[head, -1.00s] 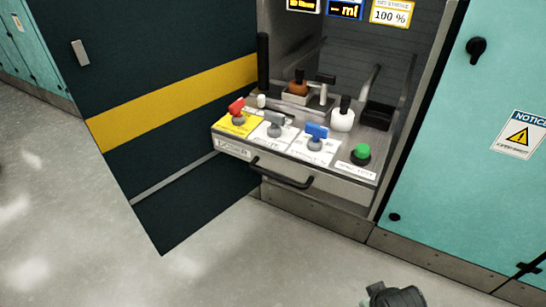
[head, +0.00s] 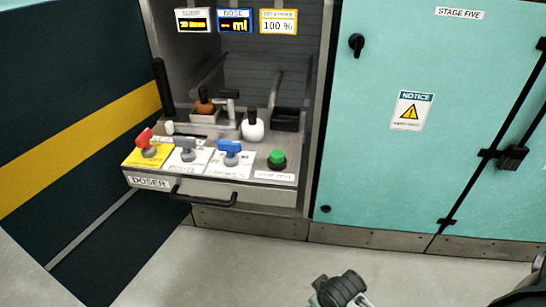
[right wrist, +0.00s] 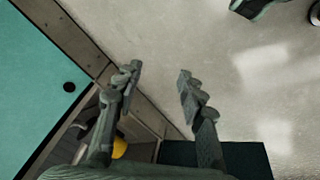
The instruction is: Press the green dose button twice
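The green dose button (head: 277,158) is a round green cap on a dark base, at the front right corner of the doser's drawer (head: 225,192) in the head view. The drawer is pulled out. The button is not clearly seen in the right wrist view. My right gripper (right wrist: 159,72) is open and empty in the right wrist view, over the floor beside the cabinet bottoms. Part of that hand seems to show at the bottom of the head view, below and right of the drawer and well apart from the button. My left gripper is not in view.
Red (head: 145,138), grey (head: 187,149) and blue (head: 231,151) valve handles stand left of the button. A white bottle (head: 253,127) with a black top stands behind it. A dark door (head: 80,140) stands open at left. Floor (head: 240,265) before the drawer is clear.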

